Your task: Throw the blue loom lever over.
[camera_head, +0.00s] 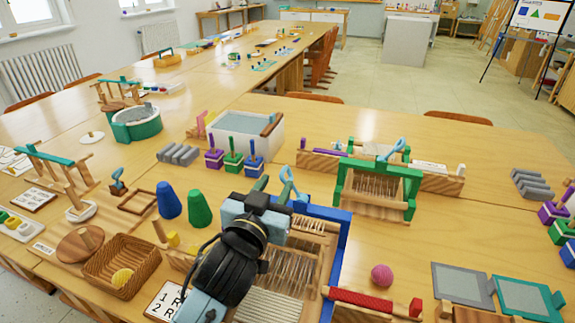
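The blue loom (341,252) stands on the table at centre front, with a wooden inner frame and pale threads. A light-blue lever (291,181) with a looped top rises at its far left corner. My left gripper (273,186) reaches in from the bottom, over the loom's left side. Its two fingers are apart and point away from me, just left of the lever. I cannot tell whether the right finger touches the lever. The gripper and wrist hide the loom's left part. My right gripper is not in view.
A green loom (416,187) with its own light-blue lever (393,149) stands behind right. Green (199,209) and blue (169,201) cones and a wicker basket (104,271) are at left. A pink ball (381,275) and a red roller (362,301) lie to the right.

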